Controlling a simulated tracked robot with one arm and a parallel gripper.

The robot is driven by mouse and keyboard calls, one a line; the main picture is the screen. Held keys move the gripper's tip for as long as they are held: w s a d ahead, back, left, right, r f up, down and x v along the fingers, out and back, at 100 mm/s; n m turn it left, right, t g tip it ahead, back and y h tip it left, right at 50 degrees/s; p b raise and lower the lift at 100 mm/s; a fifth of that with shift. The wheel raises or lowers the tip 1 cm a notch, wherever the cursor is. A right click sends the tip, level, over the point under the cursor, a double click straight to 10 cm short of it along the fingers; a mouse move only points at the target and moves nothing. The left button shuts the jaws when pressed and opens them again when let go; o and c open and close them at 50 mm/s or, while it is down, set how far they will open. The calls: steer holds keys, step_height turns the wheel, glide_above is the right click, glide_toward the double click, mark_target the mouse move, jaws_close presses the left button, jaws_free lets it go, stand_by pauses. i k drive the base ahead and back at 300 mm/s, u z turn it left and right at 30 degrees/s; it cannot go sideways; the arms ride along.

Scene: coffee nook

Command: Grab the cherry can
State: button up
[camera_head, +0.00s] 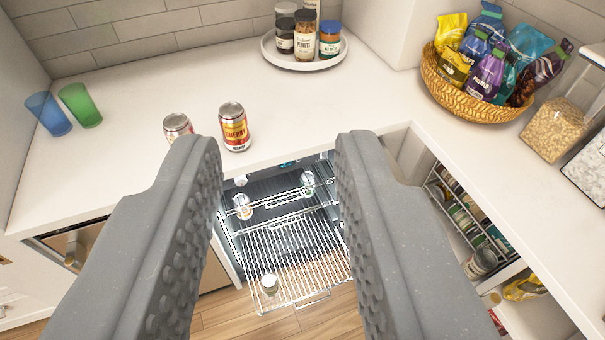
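The cherry can (235,127) stands upright on the white counter near its front edge, with a red and yellow label reading "CHERRY". A second can (177,126) stands to its left, partly hidden behind my left finger. My gripper (280,150) is open, its two grey fingers wide apart and nothing between them. In the picture, the cherry can shows just past the tip of the left finger, and I see no contact with it.
An open cooler with wire racks (297,262) sits below the counter, holding a few items. A round tray of jars (269,52), a wicker snack basket (447,94), and blue (48,113) and green (81,105) cups stand on the counter. The middle counter is clear.

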mark_target(232, 116)
steer(key=u, duration=1)
steer(key=k, duration=0.9)
steer(key=z, duration=1)
steer(key=i, duration=1.35)
steer(key=u, duration=0.3)
